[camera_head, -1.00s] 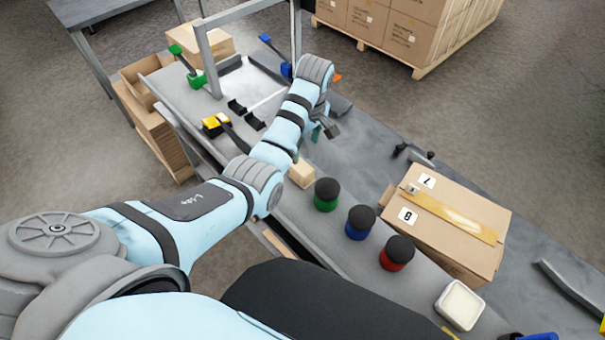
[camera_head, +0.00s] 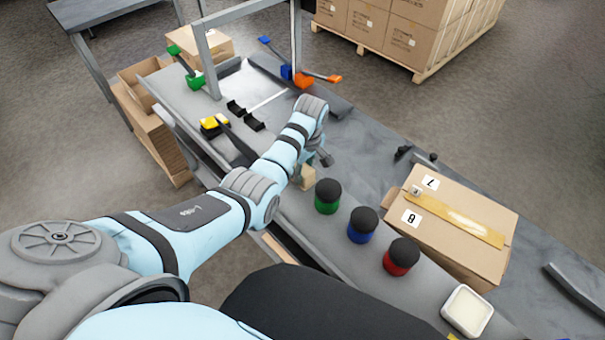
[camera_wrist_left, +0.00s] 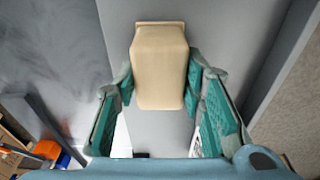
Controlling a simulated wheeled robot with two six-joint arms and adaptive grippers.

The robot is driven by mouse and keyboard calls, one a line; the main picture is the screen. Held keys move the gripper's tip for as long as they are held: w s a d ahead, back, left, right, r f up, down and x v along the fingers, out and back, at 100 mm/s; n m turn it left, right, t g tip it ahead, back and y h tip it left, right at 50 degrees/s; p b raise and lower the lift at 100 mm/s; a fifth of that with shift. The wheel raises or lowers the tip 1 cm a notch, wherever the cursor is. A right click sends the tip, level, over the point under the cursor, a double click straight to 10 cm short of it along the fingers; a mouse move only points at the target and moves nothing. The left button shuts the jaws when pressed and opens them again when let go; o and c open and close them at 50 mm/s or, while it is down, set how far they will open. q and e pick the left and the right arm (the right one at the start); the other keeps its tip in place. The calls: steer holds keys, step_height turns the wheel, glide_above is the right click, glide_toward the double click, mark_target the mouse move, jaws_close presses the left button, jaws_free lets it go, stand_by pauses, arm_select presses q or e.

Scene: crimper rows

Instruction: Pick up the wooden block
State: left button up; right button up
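The wooden block (camera_head: 308,178) is pale and stands on the near strip of the workbench, left of the green-bodied jar. My left gripper (camera_head: 310,169) is down around it, and one finger partly covers it in the head view. In the left wrist view the block (camera_wrist_left: 160,68) fills the space between the teal fingertips of my left gripper (camera_wrist_left: 160,85). The fingertips appear to touch both its sides. I cannot see a clear gap under the block. My right gripper is not in view.
Black-lidded jars, green (camera_head: 327,196), blue (camera_head: 362,224) and red (camera_head: 401,256), stand in a row right of the block. A cardboard box (camera_head: 450,232) lies behind them. A white dish (camera_head: 467,310) is at lower right. A grey frame (camera_head: 207,60) stands at the back.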

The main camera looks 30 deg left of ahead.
arm_select(q)
steer(key=c, duration=0.4)
step_height(320, 180, up, 20)
steer(key=p, duration=0.8)
steer(key=shift+p, duration=0.35)
